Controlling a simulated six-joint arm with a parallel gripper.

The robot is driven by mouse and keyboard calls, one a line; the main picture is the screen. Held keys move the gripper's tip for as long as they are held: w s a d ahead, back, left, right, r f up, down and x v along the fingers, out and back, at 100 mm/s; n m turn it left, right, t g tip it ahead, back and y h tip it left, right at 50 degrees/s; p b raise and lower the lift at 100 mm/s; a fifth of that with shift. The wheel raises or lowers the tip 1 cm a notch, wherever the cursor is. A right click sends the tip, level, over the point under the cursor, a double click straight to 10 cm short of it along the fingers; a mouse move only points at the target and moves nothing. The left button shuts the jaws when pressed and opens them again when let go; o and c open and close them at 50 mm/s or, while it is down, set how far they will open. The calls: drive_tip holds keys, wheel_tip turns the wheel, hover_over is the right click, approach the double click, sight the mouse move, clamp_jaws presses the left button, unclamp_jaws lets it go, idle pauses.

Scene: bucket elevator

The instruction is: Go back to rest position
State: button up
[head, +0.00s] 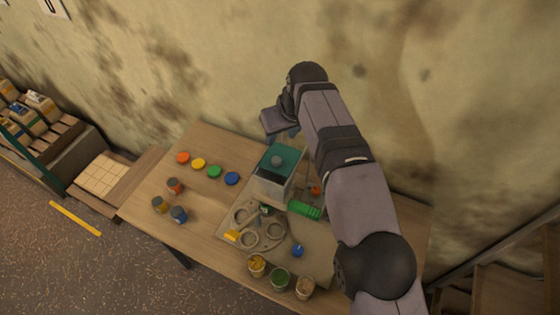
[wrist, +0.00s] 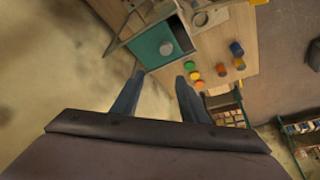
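My arm reaches over the right part of the wooden table in the head view. My gripper (head: 284,134) hangs above the back of the table, by the teal-topped box (head: 279,160) with a grey knob, and is partly hidden by my arm. In the wrist view, the two fingers of my gripper (wrist: 160,82) stand apart with nothing between them. The teal panel with its grey round knob (wrist: 166,47) lies beyond the fingertips.
Red, yellow, green and blue lids (head: 198,163) lie on the table's left part, near several small jars (head: 160,204). Three open jars (head: 280,279) stand at the front edge. The stained wall (head: 230,60) rises behind.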

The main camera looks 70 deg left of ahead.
drive_tip(key=w+d+f+m+t+h+b, duration=0.1)
drive_tip(key=w+d+m+b, duration=0.15)
drive_tip(key=w+d, duration=0.9)
drive_tip(key=w+d+f+m+t+h+b, duration=0.15)
drive_tip(key=w+d+m, duration=0.25)
drive_tip(key=w+d, duration=0.7)
drive_tip(key=w+d+f+m, duration=0.2)
drive_tip(key=w+d+m, duration=0.1)
drive_tip(key=w+d, duration=0.45)
drive_tip(key=s+d+f+m+h+b, duration=0.1)
drive_tip(key=d+f+m, duration=0.1)
drive_tip(key=d, duration=0.9)
drive_tip(key=s+d+f+m+b, duration=0.1)
drive_tip(key=d+f+m, duration=0.1)
drive_tip(key=d, duration=0.9)
drive_tip(key=s+d+f+m+g+b, duration=0.1)
drive_tip(key=s+d+f+m, duration=0.1)
drive_tip(key=s+d, duration=0.4)
drive_tip(key=s+d+f+m+g+h+b, duration=0.1)
drive_tip(key=s+d+f+m, duration=0.2)
drive_tip(key=s+d, duration=0.4)
drive_tip(key=shift+d+f, duration=0.75)
drive_tip(key=shift+d, duration=0.3)
